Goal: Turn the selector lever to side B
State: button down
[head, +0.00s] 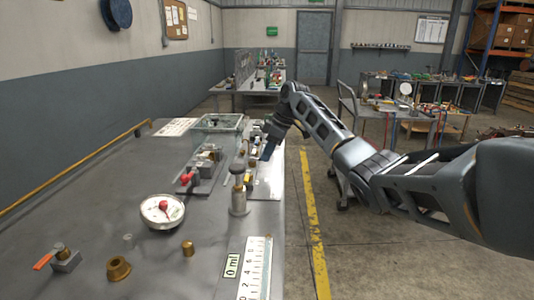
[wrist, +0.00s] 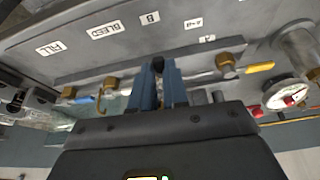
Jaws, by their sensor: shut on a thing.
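My gripper (wrist: 162,80) shows in the wrist view with its two blue fingers close together. A small dark piece, apparently the selector lever (wrist: 158,64), sits between the fingertips. The label B (wrist: 150,18) lies straight beyond the fingertips on the grey panel. The labels A+B (wrist: 194,23) and A (wrist: 207,39) are to its right, and BLEED (wrist: 105,30) and FILL (wrist: 50,48) are to its left. In the head view my gripper (head: 267,151) reaches down over the bench's right edge. The lever is too small to tell there, and its exact angle is unclear.
Brass fittings (wrist: 228,64) and a gauge (wrist: 288,95) stand near my gripper. Open floor with a yellow line (head: 312,225) lies right of the bench.

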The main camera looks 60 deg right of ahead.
jog(key=shift+d+n, duration=0.2)
jog(key=shift+n, duration=0.3)
jog(key=c, duration=1.1)
grip_release()
jog(key=shift+w, duration=0.1)
jog(key=shift+v, duration=3.9)
jog(key=shift+d, duration=0.2)
